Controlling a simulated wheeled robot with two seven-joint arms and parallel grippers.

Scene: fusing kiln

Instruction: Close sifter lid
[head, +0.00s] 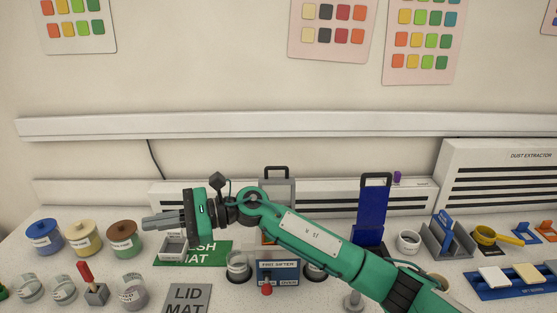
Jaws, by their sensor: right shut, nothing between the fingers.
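The frit sifter (278,268) is a blue-fronted unit with a red knob (267,290), low in the middle of the head view. Behind it a grey upright panel with a dark handle (277,186) stands up, which looks like its raised lid. My right gripper (147,222) is shut and empty, left of the sifter, pointing left above the bench near a small grey tray (172,250). My left gripper is not in view.
Lidded jars (84,239) stand at the left. A green mat (215,255) and a grey lid mat (184,298) lie left of the sifter. Tools and a dust extractor (500,170) are at the right.

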